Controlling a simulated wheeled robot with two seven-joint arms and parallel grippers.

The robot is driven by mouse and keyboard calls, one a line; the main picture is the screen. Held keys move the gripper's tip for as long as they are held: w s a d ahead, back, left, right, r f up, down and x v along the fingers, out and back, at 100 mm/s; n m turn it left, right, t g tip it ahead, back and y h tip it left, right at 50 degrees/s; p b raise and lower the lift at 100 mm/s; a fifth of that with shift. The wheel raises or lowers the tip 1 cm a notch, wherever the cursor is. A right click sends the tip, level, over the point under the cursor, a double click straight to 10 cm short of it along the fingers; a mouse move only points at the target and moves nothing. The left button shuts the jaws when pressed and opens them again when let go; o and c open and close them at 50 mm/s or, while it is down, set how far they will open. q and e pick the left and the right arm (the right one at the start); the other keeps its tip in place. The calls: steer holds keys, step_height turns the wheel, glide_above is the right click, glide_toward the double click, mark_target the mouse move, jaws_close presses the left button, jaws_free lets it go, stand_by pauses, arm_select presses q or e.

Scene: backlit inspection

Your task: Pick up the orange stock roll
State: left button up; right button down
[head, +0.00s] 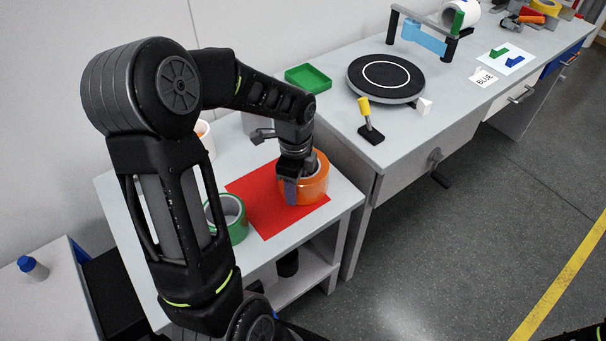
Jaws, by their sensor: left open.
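The orange stock roll (318,184) stands on a red mat (262,218) on a small light table. My left gripper (290,190) comes down from above at the roll's left side. Its jaws are open, and one finger shows in front of the roll's left wall. The gripper hides part of the roll, and I cannot tell whether the fingers touch it. My right gripper is not in view.
A bench to the right holds a green tray (308,78), a black turntable (386,77) and a yellow-topped stand (369,122).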

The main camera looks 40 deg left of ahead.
arm_select(q)
jaws_close()
stand_by(0.5)
stand_by(0.6)
stand_by(0.3)
